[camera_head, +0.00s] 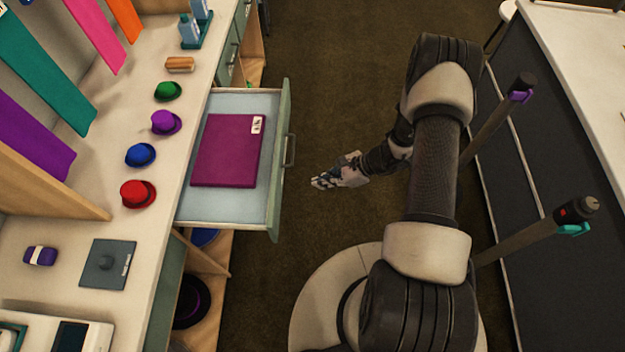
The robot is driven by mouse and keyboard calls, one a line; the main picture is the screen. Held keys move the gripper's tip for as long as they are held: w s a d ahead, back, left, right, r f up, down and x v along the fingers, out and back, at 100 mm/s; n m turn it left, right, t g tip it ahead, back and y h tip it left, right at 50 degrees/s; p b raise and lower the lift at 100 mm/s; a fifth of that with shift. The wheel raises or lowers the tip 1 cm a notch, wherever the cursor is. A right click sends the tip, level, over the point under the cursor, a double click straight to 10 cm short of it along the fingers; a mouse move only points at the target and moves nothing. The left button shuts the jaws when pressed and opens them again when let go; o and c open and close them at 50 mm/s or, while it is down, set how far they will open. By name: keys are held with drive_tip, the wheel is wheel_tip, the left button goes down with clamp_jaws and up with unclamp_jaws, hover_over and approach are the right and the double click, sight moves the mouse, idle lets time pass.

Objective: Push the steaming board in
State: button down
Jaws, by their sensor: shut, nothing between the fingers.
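A pull-out drawer or board (237,104) with a pale blue bed and green front stands out from the left counter. Its metal handle (289,151) is on the front, facing right. I take this to be the steaming board, though no label names it. A flat magenta item (226,152) with a small white label lies on its bed. My gripper (314,183) is shut and empty, over the floor just right of the drawer's front. A gap shows between its fingertips and the handle. My arm comes in from the lower right.
Small red (137,193), blue (140,154), purple (165,122) and green (167,91) hats line the left counter (152,245). A grey plate (108,263) lies nearer. The dark floor (335,60) between counters is clear. A right counter (580,60) has rods with clips before it.

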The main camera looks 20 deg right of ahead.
drive_tip(key=b, duration=0.2)
approach(280, 193)
wheel_tip(280, 193, down, 3)
drive_tip(key=d, duration=0.1)
drive_tip(key=shift+w+a+f+b, duration=0.1)
drive_tip(key=shift+w+a+b, duration=0.15)
drive_tip(key=shift+a, duration=0.8)
drive_tip(key=shift+w+a+b, duration=0.1)
drive_tip(key=shift+w+a, duration=0.15)
drive_tip(key=shift+a, duration=0.8)
